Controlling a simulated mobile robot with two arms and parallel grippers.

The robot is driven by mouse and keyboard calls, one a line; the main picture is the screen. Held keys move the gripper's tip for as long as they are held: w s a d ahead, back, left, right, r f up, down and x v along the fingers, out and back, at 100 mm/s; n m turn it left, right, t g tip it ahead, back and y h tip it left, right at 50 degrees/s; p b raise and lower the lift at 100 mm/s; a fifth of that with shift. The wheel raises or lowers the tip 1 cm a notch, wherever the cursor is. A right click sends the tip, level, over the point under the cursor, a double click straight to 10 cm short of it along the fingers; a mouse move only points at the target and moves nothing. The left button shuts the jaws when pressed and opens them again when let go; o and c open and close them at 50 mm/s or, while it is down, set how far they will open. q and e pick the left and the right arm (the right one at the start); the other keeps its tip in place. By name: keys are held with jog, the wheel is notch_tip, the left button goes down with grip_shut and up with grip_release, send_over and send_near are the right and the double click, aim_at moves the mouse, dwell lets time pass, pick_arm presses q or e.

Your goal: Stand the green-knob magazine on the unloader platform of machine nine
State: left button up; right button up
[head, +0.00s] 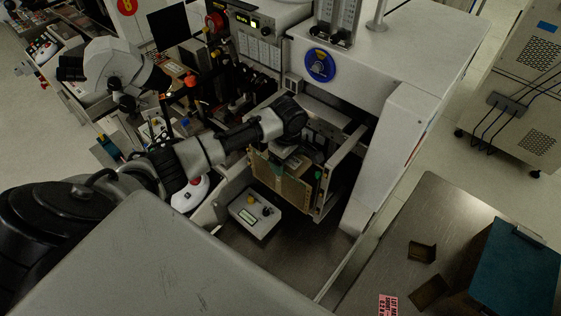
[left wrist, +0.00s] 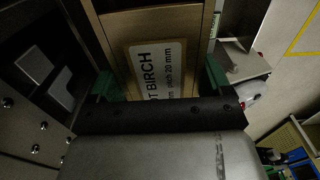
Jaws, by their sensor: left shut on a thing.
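The magazine (head: 282,182) is a brass-coloured upright box with a green knob (head: 318,175) on its right side in the head view. My left gripper (head: 287,155) is shut on the magazine from above. In the left wrist view the green finger pads of my left gripper (left wrist: 160,82) flank the magazine (left wrist: 126,22) and its white label (left wrist: 160,68), which reads "OT BIRCH" and "pitch 20 mm". The magazine is at the open bay of the machine (head: 400,40) with the round blue sign. The platform under it is hidden, so contact cannot be told. My right gripper is not in view.
A grey control box (head: 255,213) with a yellow knob is just in front of the magazine. A bay side plate (head: 342,160) stands close at its right.

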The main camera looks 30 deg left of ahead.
pick_arm(q)
jog(key=shift+w+d+f+b, duration=0.1)
jog(key=shift+w+f+b, duration=0.3)
jog(key=shift+w, duration=0.35)
jog(key=shift+w+d+f+b, duration=0.15)
jog(key=shift+w+f+b, duration=0.2)
jog(key=shift+w, duration=0.4)
jog(key=shift+w+d+f+b, duration=0.1)
jog(key=shift+w+f+b, duration=0.3)
jog(key=shift+w, duration=0.35)
jog(key=shift+p, duration=0.35)
jog(key=shift+p, duration=0.3)
jog(key=shift+p, duration=0.55)
